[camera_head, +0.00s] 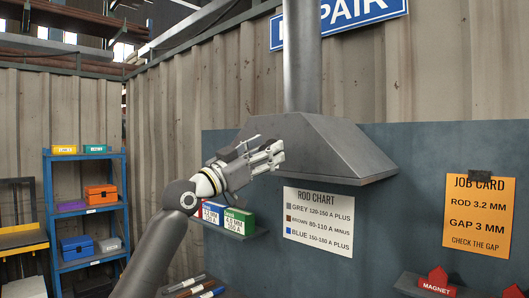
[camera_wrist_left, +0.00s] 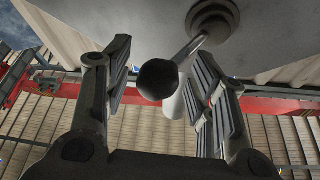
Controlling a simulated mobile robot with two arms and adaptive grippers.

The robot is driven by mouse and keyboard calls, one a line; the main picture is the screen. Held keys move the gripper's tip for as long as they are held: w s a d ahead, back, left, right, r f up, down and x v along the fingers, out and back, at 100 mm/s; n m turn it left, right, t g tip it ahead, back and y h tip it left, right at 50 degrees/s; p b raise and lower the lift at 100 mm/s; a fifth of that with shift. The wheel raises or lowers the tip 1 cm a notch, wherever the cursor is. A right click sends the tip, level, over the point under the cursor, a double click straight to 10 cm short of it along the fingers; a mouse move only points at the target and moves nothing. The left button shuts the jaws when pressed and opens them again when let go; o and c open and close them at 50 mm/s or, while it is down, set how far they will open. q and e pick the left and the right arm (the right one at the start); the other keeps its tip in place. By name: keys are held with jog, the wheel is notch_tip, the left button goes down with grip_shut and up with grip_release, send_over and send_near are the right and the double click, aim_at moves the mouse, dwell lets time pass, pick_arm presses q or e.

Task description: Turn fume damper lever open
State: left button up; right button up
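The fume hood (camera_head: 325,150) is a grey metal canopy on the wall with a round pipe (camera_head: 302,60) rising from it. In the left wrist view the damper lever shows as a rod (camera_wrist_left: 190,47) with a dark ball knob (camera_wrist_left: 158,79), running from a round pivot (camera_wrist_left: 212,20) on a grey surface. My left gripper (camera_head: 272,156) is at the hood's left side. In the left wrist view its fingers (camera_wrist_left: 163,85) stand apart on either side of the knob, with a gap at the left finger; contact at the right is unclear. The lever is hidden in the head view. My right gripper is out of view.
Below the hood hang a rod chart (camera_head: 319,220) and, to the right, an orange job card (camera_head: 480,215). Rod boxes (camera_head: 238,221) stand on a small shelf (camera_head: 245,237) just under my left gripper. A blue rack (camera_head: 125,185) stands at the left.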

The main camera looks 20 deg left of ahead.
pick_arm(q)
jog(key=shift+a, duration=0.15)
jog(key=v, duration=1.2)
jog(key=shift+w, duration=0.1)
